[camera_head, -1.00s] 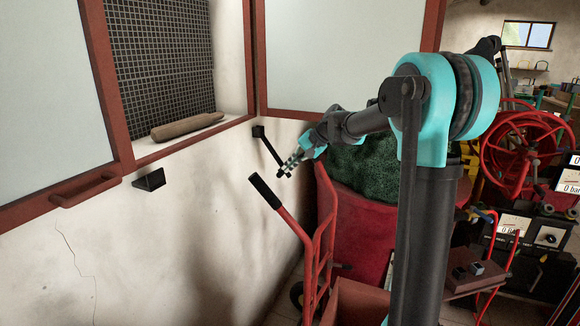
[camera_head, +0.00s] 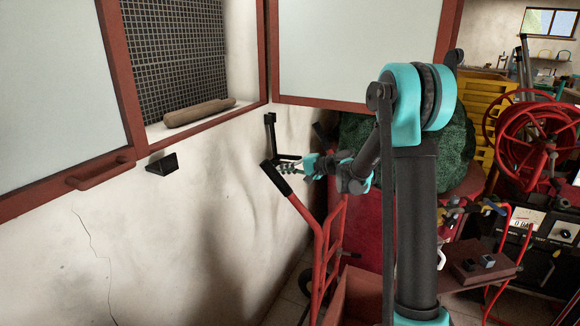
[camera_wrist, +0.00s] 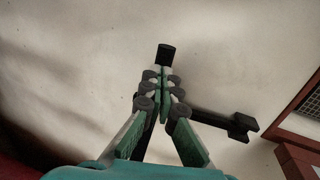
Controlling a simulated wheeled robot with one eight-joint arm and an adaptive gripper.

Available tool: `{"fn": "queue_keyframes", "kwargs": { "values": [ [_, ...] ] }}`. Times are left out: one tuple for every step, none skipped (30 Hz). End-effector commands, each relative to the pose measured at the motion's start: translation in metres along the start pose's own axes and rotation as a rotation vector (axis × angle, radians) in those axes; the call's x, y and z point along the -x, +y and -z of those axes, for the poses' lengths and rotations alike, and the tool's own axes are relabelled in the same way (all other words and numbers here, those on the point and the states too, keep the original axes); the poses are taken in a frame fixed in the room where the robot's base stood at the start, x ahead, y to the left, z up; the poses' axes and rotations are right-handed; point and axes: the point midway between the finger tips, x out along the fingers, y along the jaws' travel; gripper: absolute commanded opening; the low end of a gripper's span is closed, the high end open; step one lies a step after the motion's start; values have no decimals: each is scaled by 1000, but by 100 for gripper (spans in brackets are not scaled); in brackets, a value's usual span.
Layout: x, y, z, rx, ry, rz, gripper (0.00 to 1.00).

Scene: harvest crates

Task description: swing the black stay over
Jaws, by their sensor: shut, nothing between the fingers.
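The black stay (camera_head: 271,137) is on the pale wall below the window corner. Its bar hangs nearly straight down from its upper end, and a short dark piece juts right at its foot. My gripper (camera_head: 282,168) is just below that piece, its fingers shut and empty, pointing left. In the wrist view my closed fingers (camera_wrist: 164,75) lie in front of the wall, with the stay's bar (camera_wrist: 215,121) running off to the right behind them. A black block (camera_wrist: 165,53) shows just beyond the fingertips. Whether the fingers touch the stay I cannot tell.
A red hand truck (camera_head: 322,235) with black grips stands just below my gripper. The red-framed shutter (camera_head: 60,100) has a red handle (camera_head: 100,174), and a black wedge bracket (camera_head: 162,164) is on the wall. A rolled object (camera_head: 200,112) lies on the sill.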

Motion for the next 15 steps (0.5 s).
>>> {"fn": "queue_keyframes", "kwargs": {
  "values": [
    [-5,1,-1,1,-1,-2,0],
    [-7,1,-1,1,-1,-2,0],
    [-9,2,0,1,-1,-3,0],
    [-11,2,0,1,-1,-3,0],
    [-13,3,0,1,-1,-3,0],
    [-14,3,0,1,-1,-4,0],
    [-16,3,0,1,-1,-4,0],
    [-17,4,0,1,-1,-4,0],
    [-18,4,0,1,-1,-4,0],
    [-18,4,0,1,-1,-4,0],
    [-18,4,0,1,-1,-4,0],
    [-19,4,0,1,-1,-4,0],
    [-19,4,0,1,-1,-5,0],
    [-19,4,0,1,-1,-5,0],
    [-19,4,0,1,-1,-5,0]
  ]
}}
